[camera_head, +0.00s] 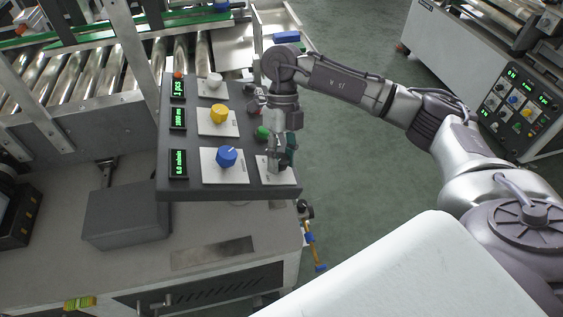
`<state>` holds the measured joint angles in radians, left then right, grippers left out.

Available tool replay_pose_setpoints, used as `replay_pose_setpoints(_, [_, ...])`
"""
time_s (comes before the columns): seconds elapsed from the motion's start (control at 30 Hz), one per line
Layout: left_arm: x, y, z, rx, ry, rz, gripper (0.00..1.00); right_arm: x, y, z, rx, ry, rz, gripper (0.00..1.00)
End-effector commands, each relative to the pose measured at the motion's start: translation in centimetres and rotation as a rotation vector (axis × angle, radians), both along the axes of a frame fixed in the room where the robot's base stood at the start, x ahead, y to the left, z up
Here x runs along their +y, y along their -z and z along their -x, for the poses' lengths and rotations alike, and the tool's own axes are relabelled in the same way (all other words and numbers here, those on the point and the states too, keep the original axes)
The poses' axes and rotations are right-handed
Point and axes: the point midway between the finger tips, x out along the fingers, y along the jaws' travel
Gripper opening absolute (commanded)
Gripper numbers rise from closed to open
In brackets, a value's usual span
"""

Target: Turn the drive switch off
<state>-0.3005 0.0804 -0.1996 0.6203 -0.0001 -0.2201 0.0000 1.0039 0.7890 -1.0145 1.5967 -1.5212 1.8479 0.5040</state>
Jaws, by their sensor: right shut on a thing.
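A dark control panel (195,183) stands on the grey machine, with knobs and green displays. My right gripper (279,163) is over the panel's near right corner, at a pale switch plate (286,178). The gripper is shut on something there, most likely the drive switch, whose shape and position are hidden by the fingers. A blue knob (227,156) on its own plate is just left of the gripper. A yellow knob (219,113) and a white knob (214,80) lie farther up. A green button (262,132) sits beside the gripper. My left gripper is not in view.
A roller conveyor (85,75) runs behind the panel at the upper left. A grey box (126,214) is on the machine top, left of the panel. A second machine with a similar panel (521,108) stands at the right. Open green floor (345,140) lies between.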

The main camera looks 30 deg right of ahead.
Motion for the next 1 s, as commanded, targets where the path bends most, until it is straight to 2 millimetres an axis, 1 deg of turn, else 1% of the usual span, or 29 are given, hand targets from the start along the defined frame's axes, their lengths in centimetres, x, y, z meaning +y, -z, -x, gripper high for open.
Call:
replay_pose_setpoints(0.03, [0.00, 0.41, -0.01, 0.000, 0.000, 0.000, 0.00, -0.01, 0.01, -0.15, -0.013, -0.020, 0.001, 0.07])
replay_pose_setpoints(0.2, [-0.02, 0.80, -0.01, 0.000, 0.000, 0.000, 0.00, -0.04, -0.05, -0.13, -0.030, -0.071, 0.007, 0.07])
replay_pose_setpoints(0.77, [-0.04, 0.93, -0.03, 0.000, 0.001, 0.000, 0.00, -0.03, -0.19, -0.15, -0.041, -0.098, 0.009, 0.07])
replay_pose_setpoints(0.8, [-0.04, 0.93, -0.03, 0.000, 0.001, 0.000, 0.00, -0.03, -0.19, -0.15, -0.041, -0.098, 0.009, 0.45])
replay_pose_setpoints(0.93, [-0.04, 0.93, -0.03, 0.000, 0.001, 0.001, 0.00, -0.03, -0.14, -0.11, -0.039, -0.098, 0.008, 0.67])
replay_pose_setpoints(1.0, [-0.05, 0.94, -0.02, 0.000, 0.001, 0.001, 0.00, -0.03, -0.11, -0.09, -0.039, -0.097, 0.009, 0.67])
